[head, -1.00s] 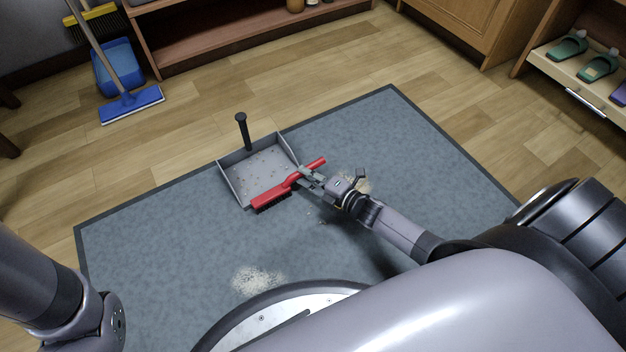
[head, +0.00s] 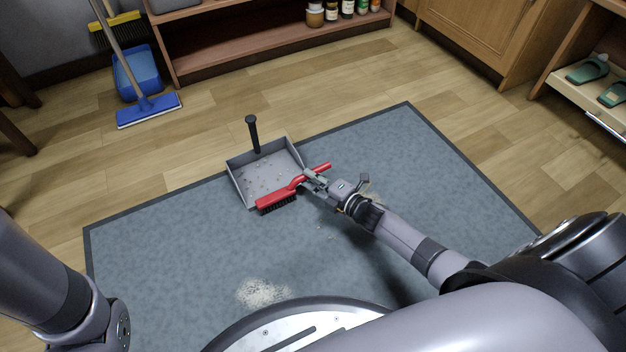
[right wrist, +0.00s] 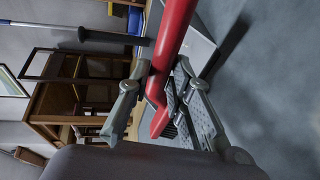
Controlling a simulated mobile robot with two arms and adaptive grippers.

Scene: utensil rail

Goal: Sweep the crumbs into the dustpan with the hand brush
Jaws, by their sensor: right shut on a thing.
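The grey dustpan (head: 262,178) with a black upright handle lies on the blue-grey mat, with specks of crumbs inside. My right gripper (head: 312,180) is shut on the red hand brush (head: 280,200), which is over the dustpan's front edge, black bristles down. In the right wrist view the brush (right wrist: 175,40) runs between the fingers. A pale crumb pile (head: 263,292) lies on the mat near my base. Another pile (head: 372,196) is partly hidden behind my right wrist. A few loose crumbs lie between. My left arm is at the left edge; its gripper is out of view.
The mat (head: 200,235) is otherwise clear. A blue mop (head: 148,108), a blue bucket-like pan (head: 136,72) and a yellow broom (head: 115,22) stand at the back left. A wooden shelf (head: 240,55) with jars and a shoe rack (head: 585,95) border the floor.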

